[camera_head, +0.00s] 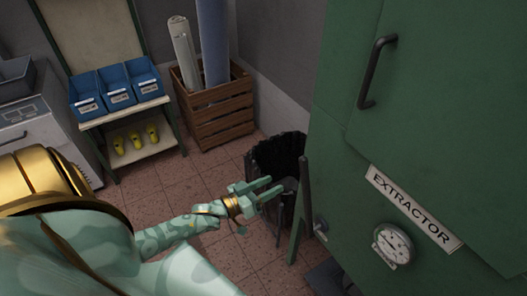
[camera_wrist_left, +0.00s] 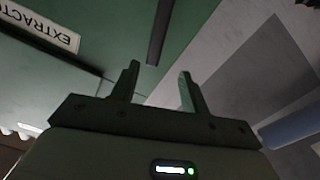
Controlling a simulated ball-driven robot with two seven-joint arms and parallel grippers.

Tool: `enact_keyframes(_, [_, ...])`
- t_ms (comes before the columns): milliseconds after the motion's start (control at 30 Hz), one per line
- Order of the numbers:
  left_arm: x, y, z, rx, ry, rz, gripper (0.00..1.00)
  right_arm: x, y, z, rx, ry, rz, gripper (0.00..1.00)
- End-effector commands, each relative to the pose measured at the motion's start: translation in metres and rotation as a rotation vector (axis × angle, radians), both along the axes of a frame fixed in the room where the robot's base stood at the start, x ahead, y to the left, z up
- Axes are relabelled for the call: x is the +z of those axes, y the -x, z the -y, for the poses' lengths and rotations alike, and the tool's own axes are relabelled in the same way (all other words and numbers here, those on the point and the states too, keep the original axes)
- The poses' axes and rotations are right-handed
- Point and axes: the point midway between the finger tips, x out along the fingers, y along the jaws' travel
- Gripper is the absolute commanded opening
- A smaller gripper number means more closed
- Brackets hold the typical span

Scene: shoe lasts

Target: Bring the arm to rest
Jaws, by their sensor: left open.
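My left gripper (camera_head: 268,190) reaches in from the left in the head view, in front of a black bin and left of a green cabinet. Its two fingers are apart with nothing between them. In the left wrist view the open fingers (camera_wrist_left: 163,88) also show, with green cabinet surface and grey wall beyond. My right gripper is in neither view. Several yellow shoe lasts (camera_head: 135,140) stand on the lower shelf of a bench at the back left, well away from my gripper.
The green cabinet (camera_head: 440,110) labelled EXTRACTOR fills the right, with a handle and a gauge (camera_head: 393,245). A black bin (camera_head: 275,153) stands beside it. A wooden crate (camera_head: 215,118) holds rolls. Blue bins (camera_head: 116,86) sit on the bench. Tiled floor (camera_head: 165,185) is open between.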

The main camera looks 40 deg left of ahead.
Motion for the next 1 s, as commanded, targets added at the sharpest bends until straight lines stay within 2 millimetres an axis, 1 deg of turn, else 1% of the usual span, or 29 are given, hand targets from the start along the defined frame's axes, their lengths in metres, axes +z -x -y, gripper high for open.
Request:
enact_keyframes(33, [-0.001,0.007,-0.002,0.000,-0.001,-0.002,0.45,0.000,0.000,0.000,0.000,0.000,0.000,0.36])
enact_keyframes(200, [0.000,0.015,-0.006,-0.001,0.001,0.000,0.45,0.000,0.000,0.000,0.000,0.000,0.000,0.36])
enact_keyframes(767, [-0.001,0.015,-0.006,0.000,-0.018,0.004,0.45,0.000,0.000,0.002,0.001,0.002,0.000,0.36])
enact_keyframes(833, [-0.012,0.015,-0.010,0.018,-0.115,-0.016,0.45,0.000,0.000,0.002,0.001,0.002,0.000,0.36])
enact_keyframes(867, [-0.023,0.016,-0.016,0.032,-0.169,-0.041,0.45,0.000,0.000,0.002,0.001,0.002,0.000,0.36])
enact_keyframes(967, [-0.079,0.032,-0.039,0.079,-0.358,-0.178,0.45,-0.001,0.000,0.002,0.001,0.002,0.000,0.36])
enact_keyframes(1000, [-0.110,0.045,-0.048,0.095,-0.431,-0.253,0.45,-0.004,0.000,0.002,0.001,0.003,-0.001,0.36])
